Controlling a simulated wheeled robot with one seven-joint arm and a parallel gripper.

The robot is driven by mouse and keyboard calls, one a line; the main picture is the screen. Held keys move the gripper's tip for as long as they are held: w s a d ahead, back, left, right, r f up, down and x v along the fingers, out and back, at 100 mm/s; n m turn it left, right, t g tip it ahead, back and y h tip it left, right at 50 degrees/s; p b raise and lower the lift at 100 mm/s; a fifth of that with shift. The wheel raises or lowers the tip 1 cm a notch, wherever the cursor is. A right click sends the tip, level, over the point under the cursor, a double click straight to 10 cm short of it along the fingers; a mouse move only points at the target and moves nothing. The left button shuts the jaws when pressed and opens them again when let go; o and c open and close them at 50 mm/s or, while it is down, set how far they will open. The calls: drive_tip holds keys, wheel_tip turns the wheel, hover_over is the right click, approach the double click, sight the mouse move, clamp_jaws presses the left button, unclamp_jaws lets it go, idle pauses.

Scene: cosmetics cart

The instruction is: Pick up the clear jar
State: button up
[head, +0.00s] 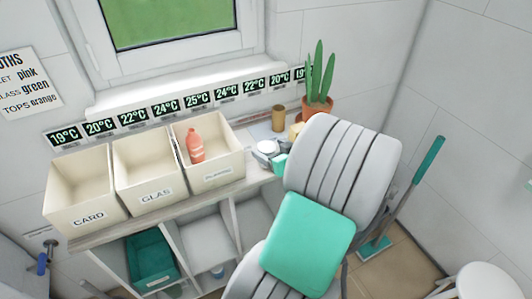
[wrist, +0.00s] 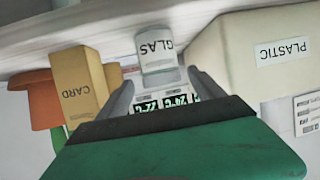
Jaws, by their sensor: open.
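The clear jar (wrist: 158,66) is a pale, see-through container with a label reading GLAS. The wrist view shows it upside down, centred between my fingers. In the head view the jar (head: 267,146) stands on the shelf top, right of the PLASTIC bin, partly hidden by my gripper. My gripper (wrist: 161,80) is open, with one dark finger on each side of the jar and visible gaps in the wrist view. In the head view my gripper (head: 270,159) is at the jar, mostly covered by my arm. I cannot tell how deep the jar sits between the fingers.
The PLASTIC bin (head: 220,176) holds a red bottle (head: 195,145); the GLAS bin (head: 152,197) and CARD bin (head: 90,218) stand left. A tan CARD box (wrist: 80,88), a brown cylinder (head: 278,119) and a potted cactus (head: 318,104) stand close by. The wall is behind.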

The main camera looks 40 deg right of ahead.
sight(262, 146)
drive_tip(key=p+x, duration=0.1)
drive_tip(key=x, duration=0.4)
drive_tip(key=shift+w+a+f, duration=0.1)
drive_tip(key=shift+a+f, duration=0.1)
drive_tip(key=shift+f, duration=0.05)
drive_tip(key=shift+c, duration=0.5)
drive_tip(key=c, duration=1.5)
drive_tip(key=shift+o, duration=0.2)
drive_tip(key=shift+r, duration=0.1)
